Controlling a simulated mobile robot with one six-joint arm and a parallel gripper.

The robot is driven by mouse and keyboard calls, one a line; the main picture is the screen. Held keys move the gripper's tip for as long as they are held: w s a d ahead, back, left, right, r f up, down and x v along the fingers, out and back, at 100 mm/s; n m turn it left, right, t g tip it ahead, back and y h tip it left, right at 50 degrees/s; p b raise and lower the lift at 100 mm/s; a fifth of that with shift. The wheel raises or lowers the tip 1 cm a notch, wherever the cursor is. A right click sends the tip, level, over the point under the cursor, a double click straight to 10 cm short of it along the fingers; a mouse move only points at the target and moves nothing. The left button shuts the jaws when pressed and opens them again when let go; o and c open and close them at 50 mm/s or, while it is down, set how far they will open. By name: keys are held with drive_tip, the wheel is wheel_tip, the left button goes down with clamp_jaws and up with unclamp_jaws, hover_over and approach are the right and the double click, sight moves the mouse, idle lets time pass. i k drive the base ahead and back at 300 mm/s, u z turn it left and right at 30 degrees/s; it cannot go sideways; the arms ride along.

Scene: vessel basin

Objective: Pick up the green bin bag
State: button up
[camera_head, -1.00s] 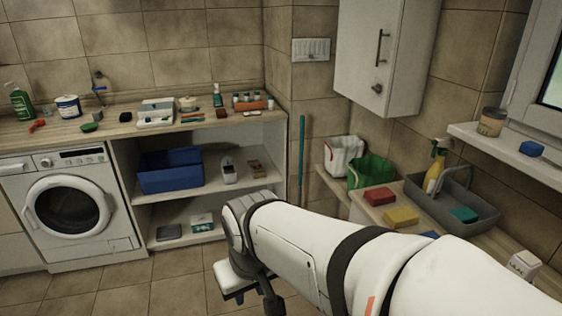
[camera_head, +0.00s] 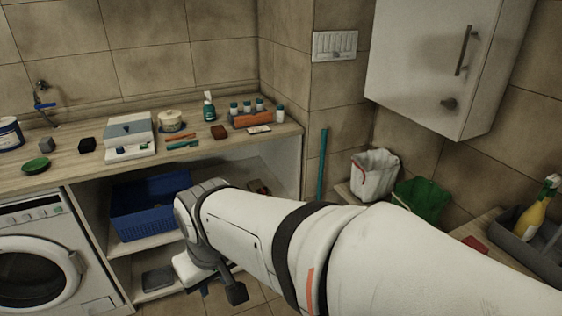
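The green bin bag (camera_head: 420,198) stands at the right, beside the white bin bag with red marks (camera_head: 374,177). Its lower part is hidden behind my white arm. My gripper (camera_head: 208,280) is at the far end of my arm, low in front of the shelf unit, well to the left of the green bag and apart from it. My wrist hides much of it, so I cannot see whether its fingers are open or shut.
A wooden counter (camera_head: 70,175) with bottles and boxes runs along the back left, above a washing machine (camera_head: 40,262) and a shelf with a blue crate (camera_head: 150,208). A white wall cabinet (camera_head: 425,65) hangs above the bags. A grey caddy (camera_head: 545,255) is at the right.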

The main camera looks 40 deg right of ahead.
sight(423, 198)
drive_tip(key=i, duration=1.4)
drive_tip(key=z, duration=2.95)
drive_tip(key=i, duration=1)
